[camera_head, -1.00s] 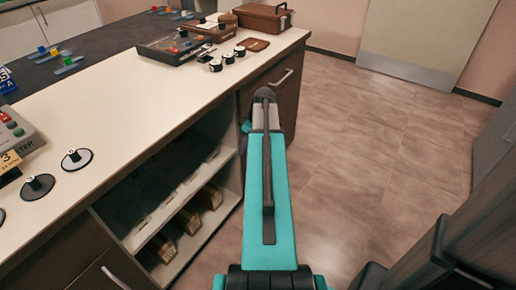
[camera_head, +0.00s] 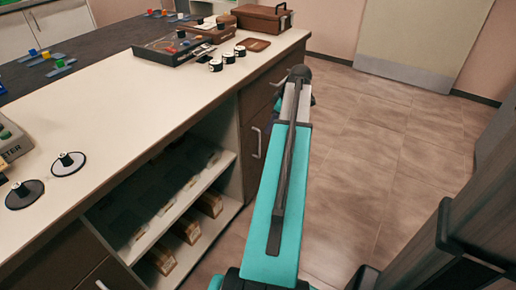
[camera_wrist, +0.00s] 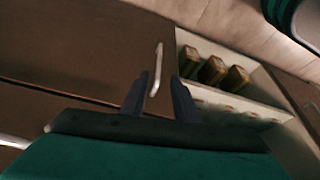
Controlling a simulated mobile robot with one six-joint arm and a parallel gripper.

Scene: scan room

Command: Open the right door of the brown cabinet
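The brown cabinet under the white counter has a right door (camera_head: 250,175) with an upright silver handle (camera_head: 257,142). My arm covers part of this door in the head view, and my gripper's fingers are hidden behind the arm's end. In the wrist view, the brown door (camera_wrist: 100,50) looks shut, and its handle (camera_wrist: 158,58) shows between and just beyond the fingertips. My gripper (camera_wrist: 158,80) is open, its two dark fingers pointing at the door. I cannot tell whether the handle lies between the fingers or still ahead of them.
Open shelves (camera_head: 190,190) with several boxes are left of the door. The white counter (camera_head: 130,120) above holds a brown case (camera_head: 262,18), trays and round pieces. The tiled floor (camera_head: 375,140) to the right is clear.

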